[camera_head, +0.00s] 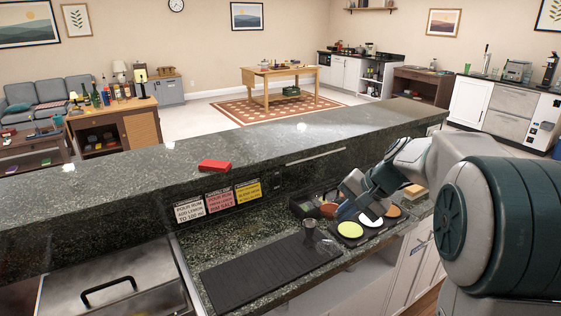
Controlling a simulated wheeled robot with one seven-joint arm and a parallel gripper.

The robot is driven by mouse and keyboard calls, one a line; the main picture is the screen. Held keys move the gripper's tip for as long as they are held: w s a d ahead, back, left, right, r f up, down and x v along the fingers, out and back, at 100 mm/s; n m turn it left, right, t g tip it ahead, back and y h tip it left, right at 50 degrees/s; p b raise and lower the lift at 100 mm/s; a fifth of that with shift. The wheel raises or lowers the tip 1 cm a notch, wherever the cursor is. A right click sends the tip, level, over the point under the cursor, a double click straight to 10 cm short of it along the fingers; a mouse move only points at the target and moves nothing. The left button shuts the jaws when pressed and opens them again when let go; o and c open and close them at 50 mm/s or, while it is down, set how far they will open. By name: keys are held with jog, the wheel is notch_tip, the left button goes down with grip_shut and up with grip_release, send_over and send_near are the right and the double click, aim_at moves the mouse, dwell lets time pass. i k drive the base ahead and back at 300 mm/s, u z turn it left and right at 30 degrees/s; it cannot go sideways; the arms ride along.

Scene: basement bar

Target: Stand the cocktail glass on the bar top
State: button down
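The bar top (120,159) is the raised dark green stone ledge running across the view. My gripper (347,210) is low over the lower counter, beside a black three-part rimming tray (334,237) with green, white and orange rounds. Its fingers are small and partly hidden by my arm, so I cannot tell whether they are open or shut. I cannot make out the cocktail glass for certain. A small grey, partly see-through vessel (309,229) stands at the back right of the black bar mat (255,275), and a flat greyish round shape lies beside it.
A red block (214,166) lies on the bar top, which is otherwise mostly clear. A dark caddy (304,206) stands behind the rimming tray. Three label cards (218,201) are on the ledge's face. A steel lid with a black handle (109,290) is at lower left.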

aim_at(266, 150)
jog(key=z, duration=0.6)
jog(key=k, duration=0.8)
jog(key=z, duration=0.65)
jog(key=i, duration=1.25)
jog(key=u, duration=1.05)
jog(key=i, duration=0.7)
jog(key=u, duration=1.05)
jog(key=i, duration=0.4)
jog(key=u, duration=0.3)
